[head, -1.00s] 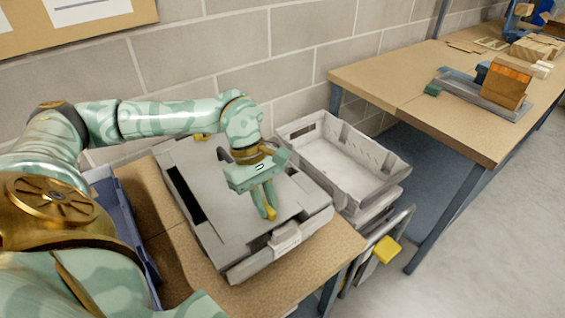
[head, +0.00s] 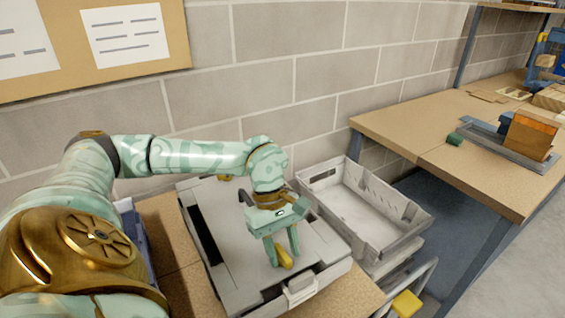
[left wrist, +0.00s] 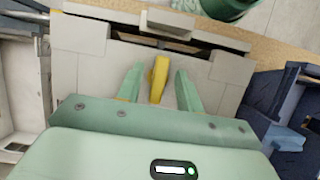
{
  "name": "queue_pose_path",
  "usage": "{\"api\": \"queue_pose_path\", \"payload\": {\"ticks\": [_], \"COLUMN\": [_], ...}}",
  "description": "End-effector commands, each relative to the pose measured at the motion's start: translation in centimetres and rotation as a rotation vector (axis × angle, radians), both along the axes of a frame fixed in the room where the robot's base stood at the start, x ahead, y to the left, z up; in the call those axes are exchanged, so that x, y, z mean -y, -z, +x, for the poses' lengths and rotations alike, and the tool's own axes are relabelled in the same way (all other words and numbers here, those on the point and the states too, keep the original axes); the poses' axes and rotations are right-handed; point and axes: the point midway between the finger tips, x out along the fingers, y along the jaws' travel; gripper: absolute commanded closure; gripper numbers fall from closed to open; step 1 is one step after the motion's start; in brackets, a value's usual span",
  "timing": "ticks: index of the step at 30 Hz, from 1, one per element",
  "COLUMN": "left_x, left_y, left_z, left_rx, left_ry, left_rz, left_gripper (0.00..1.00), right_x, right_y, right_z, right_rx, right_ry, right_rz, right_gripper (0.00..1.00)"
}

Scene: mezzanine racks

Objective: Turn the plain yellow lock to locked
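The plain yellow lock (head: 285,258) is a small yellow piece on top of the grey case (head: 240,290), near its front edge. In the left wrist view the yellow lock (left wrist: 158,78) stands between my two green fingers, with a visible gap on each side. My left gripper (head: 282,250) is open, reaching down around the lock; it also shows in the left wrist view (left wrist: 158,92). The lock's base and any markings on it are too small or hidden to read. My right gripper is not in view.
The case rests on a brown worktop (head: 355,296). A grey open crate (head: 395,240) stands right of it, with another yellow piece (head: 406,304) below. A bench (head: 470,150) with a wooden block (head: 530,135) stands farther right. A block wall is behind.

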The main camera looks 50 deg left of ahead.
Motion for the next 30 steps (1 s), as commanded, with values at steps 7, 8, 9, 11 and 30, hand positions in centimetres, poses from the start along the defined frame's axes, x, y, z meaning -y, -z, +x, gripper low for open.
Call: {"api": "queue_pose_path", "payload": {"ticks": [7, 8, 9, 11, 30], "left_x": [-1.0, -1.3, -1.7, -2.3, -6.1], "left_y": [-2.6, -3.3, -4.2, -5.9, -15.1], "left_z": [0.3, 0.4, 0.5, 0.6, 1.4], "left_rx": [0.005, 0.004, 0.006, 0.006, 0.000], "left_ry": [-0.003, -0.004, -0.003, -0.004, 0.000], "left_rz": [0.001, 0.002, 0.003, 0.001, -0.001], "left_gripper": [0.64, 0.64, 0.64, 0.64, 0.64], "right_x": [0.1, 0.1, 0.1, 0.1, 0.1], "right_y": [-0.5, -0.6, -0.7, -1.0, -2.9], "right_z": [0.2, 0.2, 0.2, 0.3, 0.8], "right_rx": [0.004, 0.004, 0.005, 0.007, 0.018], "right_ry": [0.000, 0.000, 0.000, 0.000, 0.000], "right_rz": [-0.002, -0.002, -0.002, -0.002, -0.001], "right_gripper": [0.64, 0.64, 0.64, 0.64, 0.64]}}
